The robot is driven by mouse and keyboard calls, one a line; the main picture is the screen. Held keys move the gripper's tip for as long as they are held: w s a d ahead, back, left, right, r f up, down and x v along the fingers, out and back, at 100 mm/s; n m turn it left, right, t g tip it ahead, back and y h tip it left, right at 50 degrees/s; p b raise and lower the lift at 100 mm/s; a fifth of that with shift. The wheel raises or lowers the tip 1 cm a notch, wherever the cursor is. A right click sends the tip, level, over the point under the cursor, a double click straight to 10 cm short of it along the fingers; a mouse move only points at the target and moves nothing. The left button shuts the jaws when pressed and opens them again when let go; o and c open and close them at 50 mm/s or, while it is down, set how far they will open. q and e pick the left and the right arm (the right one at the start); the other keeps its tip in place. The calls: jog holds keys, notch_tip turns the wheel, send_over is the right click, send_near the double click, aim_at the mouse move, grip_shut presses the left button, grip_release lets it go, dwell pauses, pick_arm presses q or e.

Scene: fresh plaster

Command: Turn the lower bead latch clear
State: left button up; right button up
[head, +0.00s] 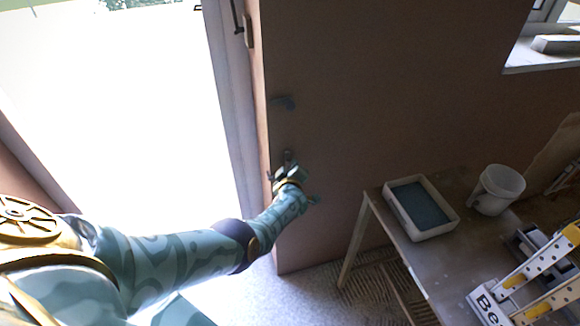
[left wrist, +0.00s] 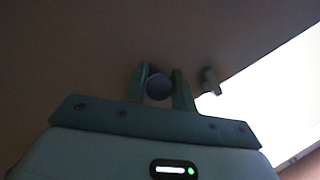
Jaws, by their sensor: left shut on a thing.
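My left gripper (head: 287,168) reaches to the brown wall beside the bright opening. In the left wrist view, its two fingers (left wrist: 159,88) are shut on a round grey knob (left wrist: 158,86), which I take to be part of the lower bead latch. In the head view the gripper and hand hide most of that latch. A small dark fitting (left wrist: 210,80) shows to the right of the fingers in the left wrist view. My right gripper is not in view.
A table (head: 465,255) to the right holds a tray (head: 443,231) with blue contents, a white bucket (head: 497,190) and a white-and-yellow tool (head: 545,278). A white frame (head: 228,90) borders the opening. The floor (head: 300,288) below the arm looks clear.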

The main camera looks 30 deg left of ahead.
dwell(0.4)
pick_arm(q)
jog(key=o, duration=1)
jog(key=shift+c, duration=0.2)
jog(key=shift+r, duration=0.1)
jog(key=shift+s+d+r+p, duration=0.15)
jog(key=shift+s+d+p, duration=0.05)
jog(key=shift+p, duration=0.3)
jog(key=p+v, duration=1.2)
jog(key=v, duration=0.3)
jog(key=shift+s+d, duration=0.2)
jog(key=shift+r, duration=0.1)
